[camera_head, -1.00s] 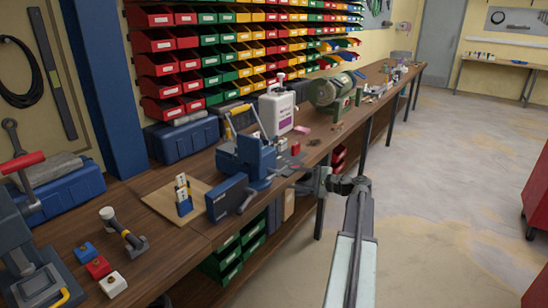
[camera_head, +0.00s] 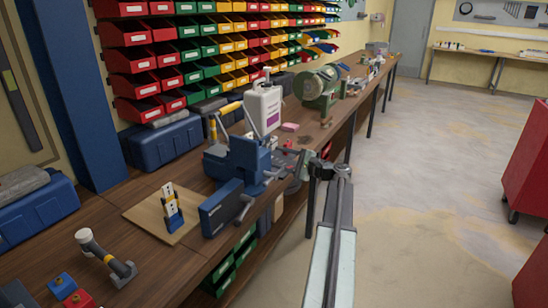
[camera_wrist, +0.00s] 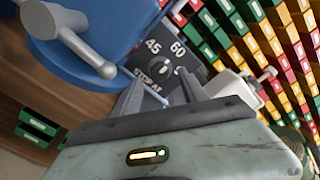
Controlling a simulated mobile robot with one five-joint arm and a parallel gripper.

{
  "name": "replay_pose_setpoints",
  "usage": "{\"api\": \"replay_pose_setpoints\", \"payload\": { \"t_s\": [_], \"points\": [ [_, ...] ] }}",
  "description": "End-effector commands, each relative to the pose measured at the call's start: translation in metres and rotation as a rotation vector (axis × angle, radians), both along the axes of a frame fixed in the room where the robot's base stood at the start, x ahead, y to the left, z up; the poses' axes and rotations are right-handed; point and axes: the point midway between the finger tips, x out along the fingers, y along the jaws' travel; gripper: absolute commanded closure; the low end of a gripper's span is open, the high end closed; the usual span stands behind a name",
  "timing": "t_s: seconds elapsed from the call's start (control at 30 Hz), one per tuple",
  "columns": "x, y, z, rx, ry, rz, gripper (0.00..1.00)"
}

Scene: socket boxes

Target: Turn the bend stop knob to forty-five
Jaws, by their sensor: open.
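A blue bender (camera_head: 240,160) stands on the bench near its front edge. In the wrist view its blue body (camera_wrist: 95,30) fills the upper left, with a grey handle in front. A dark stop plate (camera_wrist: 140,68) beside it shows 45, 60 and "STOP AT". The bend stop knob (camera_wrist: 160,66) looks dark against it, partly behind my fingers; its exact setting is hard to tell. My gripper (camera_wrist: 160,80) is open, its two fingers pointing toward the plate with nothing between them. In the head view my gripper (camera_head: 304,164) is just right of the bender, at the bench edge.
A white jug (camera_head: 264,108) and a green grinder (camera_head: 320,88) stand behind the bender. A dark blue box (camera_head: 221,208) and a wooden board (camera_head: 145,217) lie in front of it. The floor (camera_head: 430,190) to the right is open; a red cabinet (camera_head: 530,170) stands there.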

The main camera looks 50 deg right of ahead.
Motion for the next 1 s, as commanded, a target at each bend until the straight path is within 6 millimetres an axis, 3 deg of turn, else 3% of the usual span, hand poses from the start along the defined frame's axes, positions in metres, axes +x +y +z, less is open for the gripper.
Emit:
{"api": "replay_pose_setpoints", "payload": {
  "t_s": [0.2,0.47,0.5,0.67,1.0],
  "points": [
    [0.026,0.005,0.000,0.000,0.000,-0.002,0.50],
    [0.028,0.006,0.000,0.000,0.000,-0.004,0.50],
    [0.028,0.006,0.000,0.000,0.000,-0.004,0.52],
    [0.028,0.005,0.000,0.000,0.001,-0.004,0.97],
    [0.025,0.003,0.000,-0.030,-0.007,-0.007,1.00]
  ]
}}
